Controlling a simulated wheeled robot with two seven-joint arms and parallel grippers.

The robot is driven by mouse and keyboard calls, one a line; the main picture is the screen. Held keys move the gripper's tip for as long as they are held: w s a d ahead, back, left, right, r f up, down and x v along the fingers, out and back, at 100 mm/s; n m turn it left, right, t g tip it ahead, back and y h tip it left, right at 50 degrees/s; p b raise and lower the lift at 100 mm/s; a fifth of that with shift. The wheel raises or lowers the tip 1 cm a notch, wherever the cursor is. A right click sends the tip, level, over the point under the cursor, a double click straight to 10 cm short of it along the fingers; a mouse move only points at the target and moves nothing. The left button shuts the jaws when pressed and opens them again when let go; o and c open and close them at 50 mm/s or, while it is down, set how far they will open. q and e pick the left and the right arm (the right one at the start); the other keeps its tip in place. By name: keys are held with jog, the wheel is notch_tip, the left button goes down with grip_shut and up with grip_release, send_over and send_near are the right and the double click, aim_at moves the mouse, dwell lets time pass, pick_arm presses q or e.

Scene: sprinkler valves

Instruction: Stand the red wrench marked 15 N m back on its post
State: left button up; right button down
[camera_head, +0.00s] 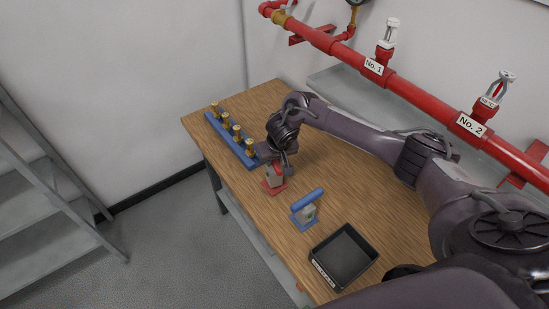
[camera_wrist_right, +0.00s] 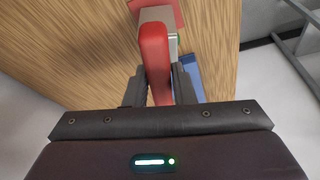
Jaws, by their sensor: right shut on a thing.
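The red wrench shows its long rounded handle (camera_wrist_right: 154,55) in the wrist view. My right gripper (camera_wrist_right: 157,82) is shut on this handle, one dark finger on each side. Beyond it are a grey block (camera_wrist_right: 172,38) and a red plate (camera_wrist_right: 170,8); the handle's far end overlaps the block. In the head view the red plate (camera_head: 275,187) and grey block (camera_head: 274,178) are on the table, just below my right gripper (camera_head: 282,166). I cannot tell whether the wrench touches its post. The 15 N m mark is not readable. My left gripper is not in view.
A blue wrench (camera_head: 308,198) stands on its blue-based holder nearby. A blue rack (camera_head: 244,157) with several brass pieces lines the table's left side. A black tray (camera_head: 343,256) is at the near edge. The red pipe (camera_head: 425,94) with sprinklers No. 1 and No. 2 runs along the wall.

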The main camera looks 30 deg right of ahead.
jog(key=shift+f+b, duration=0.4)
jog(key=shift+f, duration=0.4)
jog(key=c, duration=1.1)
grip_release()
jog(key=shift+c, duration=0.2)
jog(key=v, duration=0.8)
jog(key=shift+f, duration=0.1)
